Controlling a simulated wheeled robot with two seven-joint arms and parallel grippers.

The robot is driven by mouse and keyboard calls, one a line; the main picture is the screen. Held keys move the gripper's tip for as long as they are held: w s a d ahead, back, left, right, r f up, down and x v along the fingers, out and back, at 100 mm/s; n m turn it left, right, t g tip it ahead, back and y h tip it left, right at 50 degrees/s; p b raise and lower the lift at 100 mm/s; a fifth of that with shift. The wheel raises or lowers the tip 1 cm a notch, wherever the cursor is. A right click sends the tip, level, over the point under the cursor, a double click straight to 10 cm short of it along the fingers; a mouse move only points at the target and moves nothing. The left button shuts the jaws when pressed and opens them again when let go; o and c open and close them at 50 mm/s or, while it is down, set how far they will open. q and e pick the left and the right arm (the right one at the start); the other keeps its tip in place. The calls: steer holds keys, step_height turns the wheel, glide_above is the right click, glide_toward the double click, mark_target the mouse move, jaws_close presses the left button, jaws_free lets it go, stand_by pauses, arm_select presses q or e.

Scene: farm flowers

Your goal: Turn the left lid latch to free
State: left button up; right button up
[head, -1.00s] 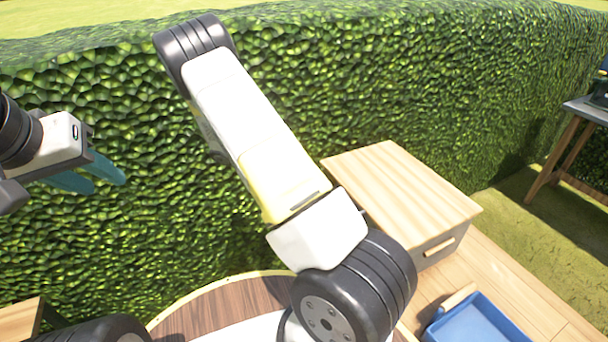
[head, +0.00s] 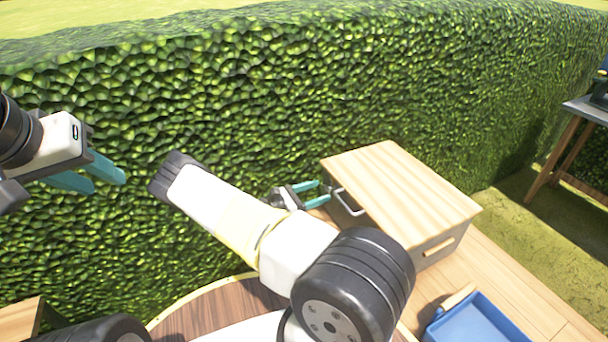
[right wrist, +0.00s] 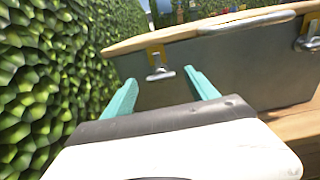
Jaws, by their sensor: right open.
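The wooden box (head: 400,190) with a pale lid stands on the planks right of centre in the head view. In the right wrist view, its grey side (right wrist: 235,75) faces me. The left lid latch (right wrist: 158,70) is a silver piece below a yellow plate under the lid edge. A second latch (right wrist: 309,38) sits at the right. My right gripper (head: 323,192) is open and empty beside the box; in the wrist view its teal fingers (right wrist: 160,84) appear either side of the left latch, with no contact visible. My left gripper (head: 108,184) is open and empty at the far left.
A metal handle (head: 347,203) sticks out from the box's near-left side. A tall hedge (head: 250,90) runs behind, close to my right gripper. A blue tray (head: 480,322) lies at front right. A round wooden table (head: 205,312) is below my right arm.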

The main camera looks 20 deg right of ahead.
mark_target(329, 189)
steer(key=shift+w+d, duration=0.1)
steer(key=shift+d, duration=1.05)
steer(key=shift+c, duration=0.2)
steer(key=c, duration=1.3)
